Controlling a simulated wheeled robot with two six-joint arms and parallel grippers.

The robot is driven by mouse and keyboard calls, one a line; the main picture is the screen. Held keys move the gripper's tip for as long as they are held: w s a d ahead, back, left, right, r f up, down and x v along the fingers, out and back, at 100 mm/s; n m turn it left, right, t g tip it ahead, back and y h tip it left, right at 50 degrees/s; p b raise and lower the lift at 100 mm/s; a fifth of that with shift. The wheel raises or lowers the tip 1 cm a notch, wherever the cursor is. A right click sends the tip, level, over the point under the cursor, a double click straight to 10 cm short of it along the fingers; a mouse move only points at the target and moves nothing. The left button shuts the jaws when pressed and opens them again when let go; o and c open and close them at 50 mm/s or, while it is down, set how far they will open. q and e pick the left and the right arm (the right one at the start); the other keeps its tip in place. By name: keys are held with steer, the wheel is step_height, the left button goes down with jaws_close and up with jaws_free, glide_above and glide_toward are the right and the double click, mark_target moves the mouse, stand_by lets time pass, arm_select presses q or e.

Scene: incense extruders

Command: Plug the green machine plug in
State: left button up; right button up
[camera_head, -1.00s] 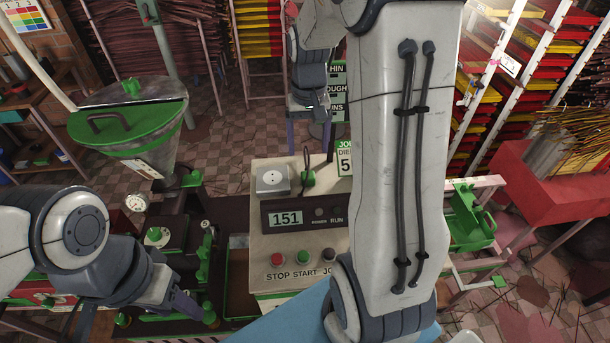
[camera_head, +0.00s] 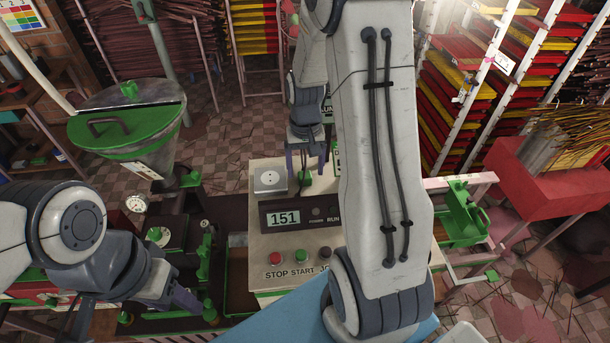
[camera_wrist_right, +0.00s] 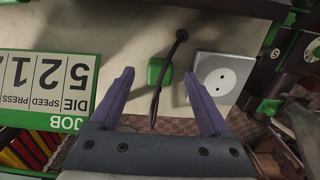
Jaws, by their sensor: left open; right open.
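The green plug (camera_head: 305,181) sits on the beige control box (camera_head: 259,214), to the right of the pale socket (camera_head: 270,181) in the head view. In the right wrist view the plug (camera_wrist_right: 158,71) is a green block, and the two-hole socket (camera_wrist_right: 220,82) is to its right. My right gripper (camera_head: 306,174) is open above the plug. Its purple fingertips (camera_wrist_right: 159,73) lie on either side of the plug in the picture; contact cannot be told. My left gripper (camera_head: 177,301) is open at lower left, away from the plug.
The box carries a 151 display (camera_head: 286,219) and several buttons. A job sign (camera_wrist_right: 45,90) stands close beside my right gripper. A hopper with a green lid (camera_head: 130,125) is at left. A red table (camera_head: 560,185) and racks fill the right.

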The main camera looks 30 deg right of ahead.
mark_target(305, 177)
steer(key=shift+f+p, duration=0.3)
steer(key=shift+f, duration=1.3)
arm_select(q)
steer(key=shift+r, duration=0.65)
arm_select(e)
steer(key=shift+s, duration=0.1)
jaws_close()
steer(key=shift+r, duration=0.1)
steer(key=shift+r+b, duration=0.35)
steer(key=shift+r, duration=0.15)
step_height(305, 177, up, 3)
steer(key=shift+b, duration=0.75)
arm_select(q)
step_height(305, 177, down, 5)
steer(key=b, duration=0.2)
steer(key=shift+b, duration=0.4)
arm_select(e)
steer(key=s+a+r, duration=0.5)
steer(key=s+r, duration=0.2)
steer(key=s, duration=0.3)
steer(key=shift+s+a, duration=0.15)
steer(key=shift+a, duration=0.05)
